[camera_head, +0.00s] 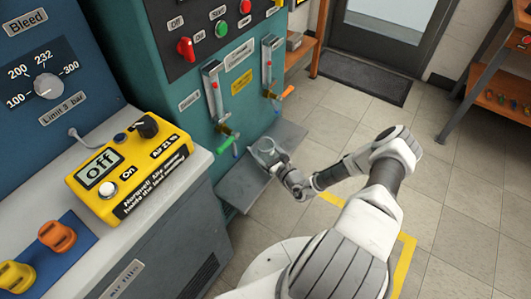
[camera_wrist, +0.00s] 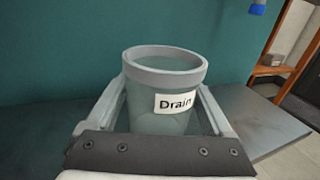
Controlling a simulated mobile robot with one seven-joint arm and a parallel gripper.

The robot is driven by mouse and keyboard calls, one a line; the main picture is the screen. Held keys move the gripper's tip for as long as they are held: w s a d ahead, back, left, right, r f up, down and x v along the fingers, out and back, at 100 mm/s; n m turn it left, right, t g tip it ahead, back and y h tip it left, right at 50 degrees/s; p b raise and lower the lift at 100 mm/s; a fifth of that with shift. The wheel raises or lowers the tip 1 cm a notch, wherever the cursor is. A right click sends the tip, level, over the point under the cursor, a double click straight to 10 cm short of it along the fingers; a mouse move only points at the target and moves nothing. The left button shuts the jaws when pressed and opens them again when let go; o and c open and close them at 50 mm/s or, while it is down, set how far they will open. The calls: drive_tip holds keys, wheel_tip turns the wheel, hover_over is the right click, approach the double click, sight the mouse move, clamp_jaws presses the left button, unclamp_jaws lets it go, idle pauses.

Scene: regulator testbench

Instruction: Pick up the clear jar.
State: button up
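The clear jar is a greyish see-through cup with a thick rim and a white "Drain" label. In the wrist view the jar (camera_wrist: 170,102) is upright between the two fingers of my gripper (camera_wrist: 165,95), one finger on each side. The fingertips are very close to its sides below the rim; I cannot tell whether they touch. In the head view the jar (camera_head: 266,150) shows small at the grey metal shelf, with my gripper (camera_head: 277,163) reaching it from the lower right. The jar's underside is hidden.
The metal shelf (camera_head: 240,181) juts from the teal panel (camera_head: 180,92) below two gauge tubes with a green valve (camera_head: 227,143) and an orange valve (camera_head: 287,92). A yellow device (camera_head: 130,172) sits on the left bench. The tiled floor at right is open.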

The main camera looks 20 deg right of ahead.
drive_tip(key=c, duration=1)
drive_tip(key=shift+c, duration=0.2)
drive_tip(key=shift+r, duration=0.15)
drive_tip(key=shift+r+p, duration=0.5)
drive_tip(key=shift+r, duration=0.15)
wheel_tip(320, 180, up, 3)
drive_tip(key=shift+f+p, duration=0.15)
drive_tip(key=shift+p, duration=0.65)
drive_tip(key=s+d+r+p, duration=0.3)
drive_tip(key=s+d+r, duration=0.2)
drive_tip(key=d, duration=0.5)
drive_tip(key=shift+s+d+r+p, duration=0.15)
drive_tip(key=shift+d+r+p, duration=0.15)
drive_tip(key=shift+r, duration=0.6)
drive_tip(key=shift+a, duration=0.1)
